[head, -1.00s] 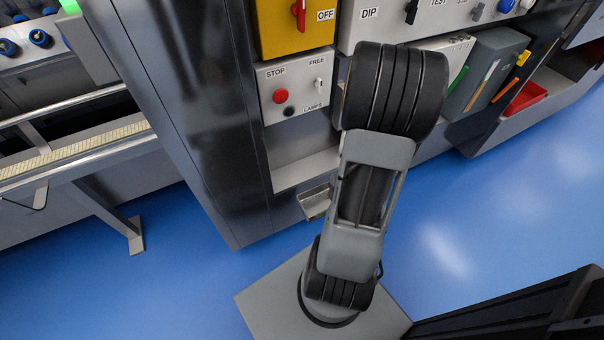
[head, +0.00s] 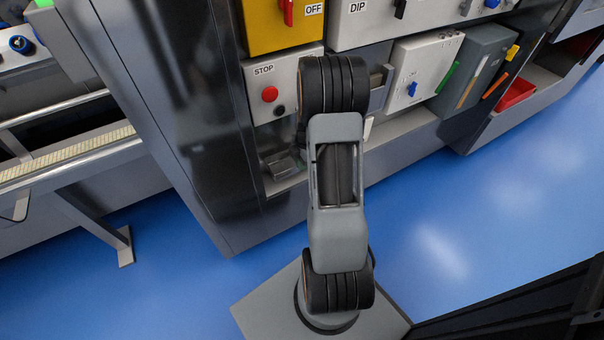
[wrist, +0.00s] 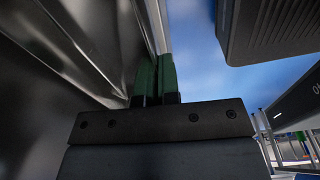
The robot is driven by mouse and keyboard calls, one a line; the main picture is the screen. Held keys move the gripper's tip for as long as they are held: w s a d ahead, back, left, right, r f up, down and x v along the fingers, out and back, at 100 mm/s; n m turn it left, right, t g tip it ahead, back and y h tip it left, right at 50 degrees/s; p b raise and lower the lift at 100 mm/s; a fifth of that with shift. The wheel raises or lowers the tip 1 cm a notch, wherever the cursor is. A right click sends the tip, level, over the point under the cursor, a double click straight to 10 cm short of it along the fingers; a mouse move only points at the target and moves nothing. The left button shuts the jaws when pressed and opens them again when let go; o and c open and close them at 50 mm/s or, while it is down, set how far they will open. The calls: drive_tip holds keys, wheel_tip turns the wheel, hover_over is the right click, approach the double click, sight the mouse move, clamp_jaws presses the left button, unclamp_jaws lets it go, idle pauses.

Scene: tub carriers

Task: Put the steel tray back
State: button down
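The steel tray (head: 280,166) is a small grey metal piece in the open recess under the STOP panel in the head view, to the left of my arm. My gripper (head: 299,157) is at its right side, mostly hidden by my arm. In the wrist view, my gripper's two green-padded fingers (wrist: 157,80) are close together, with a thin pale metal edge running up from between them. It appears shut on the tray's edge. How far in the tray sits, and whether it touches the recess floor, I cannot tell.
The STOP panel (head: 272,84) with a red button is just above the recess. A dark glossy cabinet side (head: 190,130) stands to the left. A white switch box (head: 425,70) and a red bin (head: 516,93) are to the right. Blue floor (head: 450,220) is open at right.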

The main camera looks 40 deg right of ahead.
drive_tip(key=shift+w+f+b, duration=0.15)
drive_tip(key=shift+f+b, duration=0.95)
drive_tip(key=shift+f, duration=1.45)
drive_tip(key=shift+f, duration=0.2)
drive_tip(key=c, duration=1.4)
unclamp_jaws()
drive_tip(key=shift+o, duration=0.2)
